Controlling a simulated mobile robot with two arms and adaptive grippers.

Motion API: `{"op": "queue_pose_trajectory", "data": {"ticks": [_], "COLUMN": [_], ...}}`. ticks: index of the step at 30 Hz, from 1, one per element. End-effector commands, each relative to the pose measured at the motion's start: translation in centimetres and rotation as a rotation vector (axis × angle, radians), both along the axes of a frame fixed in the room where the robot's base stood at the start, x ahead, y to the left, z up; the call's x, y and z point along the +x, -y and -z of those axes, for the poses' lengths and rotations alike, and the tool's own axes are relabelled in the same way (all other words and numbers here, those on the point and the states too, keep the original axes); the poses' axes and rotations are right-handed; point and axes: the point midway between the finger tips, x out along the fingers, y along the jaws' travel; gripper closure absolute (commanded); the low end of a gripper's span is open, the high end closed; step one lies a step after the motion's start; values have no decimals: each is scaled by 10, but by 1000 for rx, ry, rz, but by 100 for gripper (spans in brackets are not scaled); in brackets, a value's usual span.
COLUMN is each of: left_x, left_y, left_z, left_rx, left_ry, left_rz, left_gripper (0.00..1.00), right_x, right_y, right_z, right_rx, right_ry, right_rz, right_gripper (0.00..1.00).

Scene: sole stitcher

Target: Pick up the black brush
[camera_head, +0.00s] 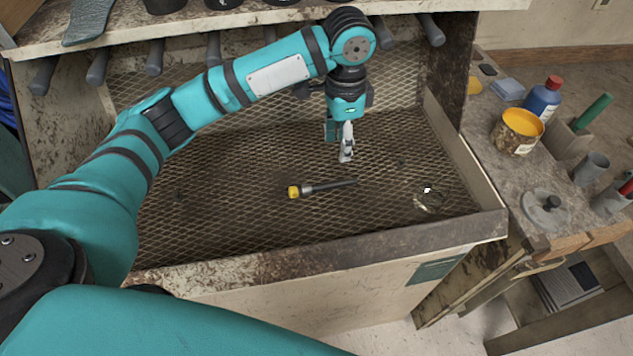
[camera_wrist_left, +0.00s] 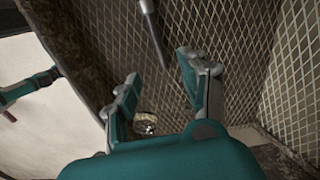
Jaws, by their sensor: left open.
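The black brush (camera_head: 330,185) lies on the mesh floor of the open bin (camera_head: 370,248). It has a yellow end at the left, a grey collar and a dark handle pointing right. My left gripper (camera_head: 346,155) is open and points down, just beyond the brush's handle end and apart from it. In the left wrist view the brush (camera_wrist_left: 155,35) shows as a dark rod with its end close to the open fingertips (camera_wrist_left: 160,68), and its yellow end is out of frame. Nothing is held. My right gripper is not in view.
A clear round dish (camera_head: 429,201) lies on the mesh to the right of the brush. The bin's raised walls and a shelf (camera_head: 200,38) above surround the gripper. A side bench holds a yellow-topped can (camera_head: 517,131), a blue bottle (camera_head: 543,97) and a metal lid (camera_head: 546,206).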

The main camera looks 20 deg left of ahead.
Motion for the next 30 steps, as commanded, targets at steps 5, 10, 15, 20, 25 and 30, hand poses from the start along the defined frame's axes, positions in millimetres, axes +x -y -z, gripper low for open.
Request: {"op": "queue_pose_trajectory", "data": {"ticks": [5,10,15,20,25,30], "left_x": [-1,0,0,-3,-3,-2], "left_y": [-1,-1,0,3,3,3], "left_z": [38,62,72,92,115,121], "left_rx": [1,1,1,2,1,1], "left_ry": [-3,-1,-1,-3,-1,1], "left_rz": [-1,-2,0,0,0,1], "left_gripper": [56,56,56,56,56,56], "right_x": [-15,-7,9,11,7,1], "right_y": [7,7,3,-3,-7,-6], "right_z": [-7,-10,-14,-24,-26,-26], "right_rx": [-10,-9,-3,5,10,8], "right_ry": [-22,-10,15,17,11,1], "right_rz": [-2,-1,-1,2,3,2], "right_gripper": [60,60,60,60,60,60]}}
